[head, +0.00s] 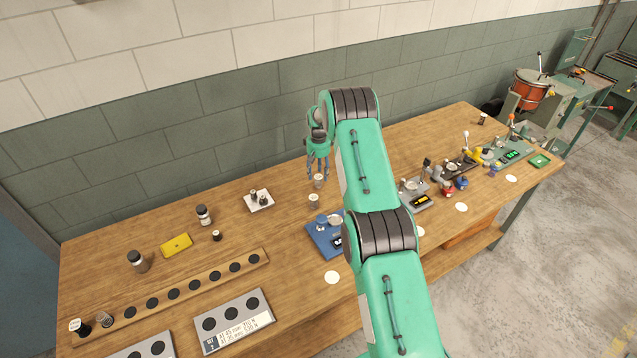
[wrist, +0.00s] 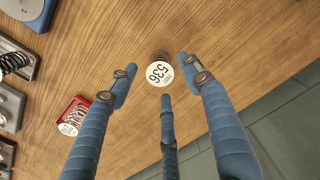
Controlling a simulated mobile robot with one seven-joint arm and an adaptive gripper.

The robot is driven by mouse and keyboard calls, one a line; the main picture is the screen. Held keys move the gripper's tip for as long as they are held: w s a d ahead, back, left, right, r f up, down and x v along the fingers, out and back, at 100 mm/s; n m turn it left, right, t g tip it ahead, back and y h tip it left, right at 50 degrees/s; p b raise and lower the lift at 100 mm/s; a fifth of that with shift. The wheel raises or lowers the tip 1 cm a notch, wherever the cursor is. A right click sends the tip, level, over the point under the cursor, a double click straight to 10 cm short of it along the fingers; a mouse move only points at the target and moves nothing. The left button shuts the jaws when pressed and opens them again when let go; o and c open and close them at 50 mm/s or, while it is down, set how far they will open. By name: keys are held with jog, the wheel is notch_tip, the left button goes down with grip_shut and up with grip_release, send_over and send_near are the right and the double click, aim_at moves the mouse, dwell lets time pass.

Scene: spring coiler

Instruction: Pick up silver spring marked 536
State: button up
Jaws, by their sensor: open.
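The silver spring marked 536 (wrist: 160,74) stands upright on the wooden bench, its round white label facing up. It lies between the fingertips of my gripper (wrist: 160,72), with clear gaps around it. My gripper has three blue fingers and is open and empty. In the head view my gripper (head: 318,172) hangs pointing down, just above a small white-topped spring that appears to be the same one. The spring's body is mostly hidden beneath its label in the wrist view.
Another white-topped piece (head: 314,201) stands just in front. A blue device (head: 322,240) is nearer the front edge. A red labelled piece (wrist: 74,112) and grey trays (wrist: 12,108) lie left in the wrist view. Bench to the right of the spring in that view is clear.

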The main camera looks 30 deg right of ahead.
aim_at(318, 177)
jog(key=shift+f, duration=0.15)
jog(key=shift+f+p, duration=0.4)
jog(key=shift+f, duration=2.1)
grip_shut()
